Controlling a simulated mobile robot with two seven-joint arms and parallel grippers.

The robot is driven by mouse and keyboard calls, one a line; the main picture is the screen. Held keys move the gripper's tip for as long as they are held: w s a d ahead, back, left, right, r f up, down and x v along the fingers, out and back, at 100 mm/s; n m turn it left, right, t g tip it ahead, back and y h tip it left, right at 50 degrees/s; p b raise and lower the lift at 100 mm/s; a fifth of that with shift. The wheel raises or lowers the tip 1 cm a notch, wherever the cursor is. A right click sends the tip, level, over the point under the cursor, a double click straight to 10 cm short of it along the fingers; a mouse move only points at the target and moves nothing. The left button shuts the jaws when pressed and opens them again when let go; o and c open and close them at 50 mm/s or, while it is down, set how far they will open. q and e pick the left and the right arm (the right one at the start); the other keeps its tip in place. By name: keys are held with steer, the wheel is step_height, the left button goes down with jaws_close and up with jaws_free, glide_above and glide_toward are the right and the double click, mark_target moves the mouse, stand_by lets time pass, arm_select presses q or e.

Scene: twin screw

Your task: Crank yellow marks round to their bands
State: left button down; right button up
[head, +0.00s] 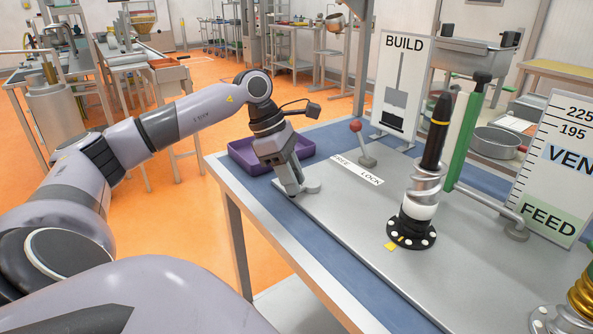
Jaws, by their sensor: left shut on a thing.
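My left gripper (291,188) points down at the plate's left edge, shut on a small grey part (312,186) with a rounded end; the fingers hide most of it. To the right, a silver screw (424,185) stands upright on a black, white-dotted hub (411,233). A black tapered shaft (437,132) with a yellow band rises above it. A gold screw (583,297) is cut off at the right edge, beside another dotted hub (546,320). My right gripper is out of view.
A red-knobbed lever (356,127) stands behind the FREE/LOCK label (357,170). A green post (466,130) rises behind the silver screw. A BUILD board (401,85) and a FEED gauge board (550,170) stand behind. A purple tray (243,153) sits beyond my left gripper.

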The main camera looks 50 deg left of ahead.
arm_select(q)
steer(key=shift+a+r+m, duration=0.1)
steer(key=shift+a+m, duration=0.2)
steer(key=shift+m, duration=0.2)
steer(key=c, duration=0.8)
jaws_free()
steer(key=shift+c, duration=0.2)
steer(key=p+v, duration=0.1)
steer(key=v, duration=0.6)
steer(key=shift+w, duration=0.15)
steer(key=shift+a, duration=0.1)
